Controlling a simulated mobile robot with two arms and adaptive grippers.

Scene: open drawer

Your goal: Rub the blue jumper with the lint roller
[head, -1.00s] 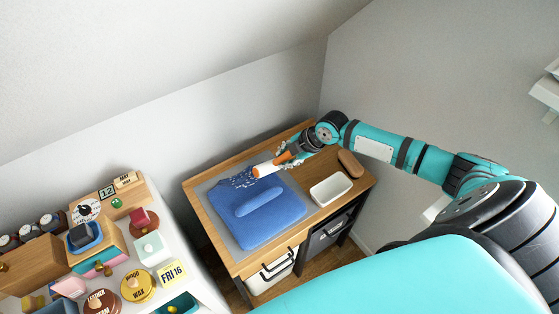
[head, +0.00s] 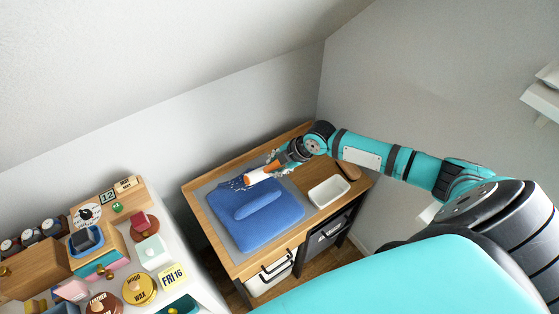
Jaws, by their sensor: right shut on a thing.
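The blue jumper (head: 262,221) lies folded on a grey mat (head: 222,226) on the wooden table. White specks of lint show near its far edge. The lint roller (head: 257,176), with a white roll and an orange end, is at the far part of the jumper, over the specks. My right gripper (head: 279,164) is shut on the roller's handle, which it mostly hides. Whether the roll touches the cloth is hard to tell. My left gripper is not in view.
A white tray (head: 329,191) and a brown brush (head: 348,171) are at the right of the table. Open storage with a white bin (head: 270,280) is below. A cluttered white shelf (head: 196,275) with boxes and tins stands at the left.

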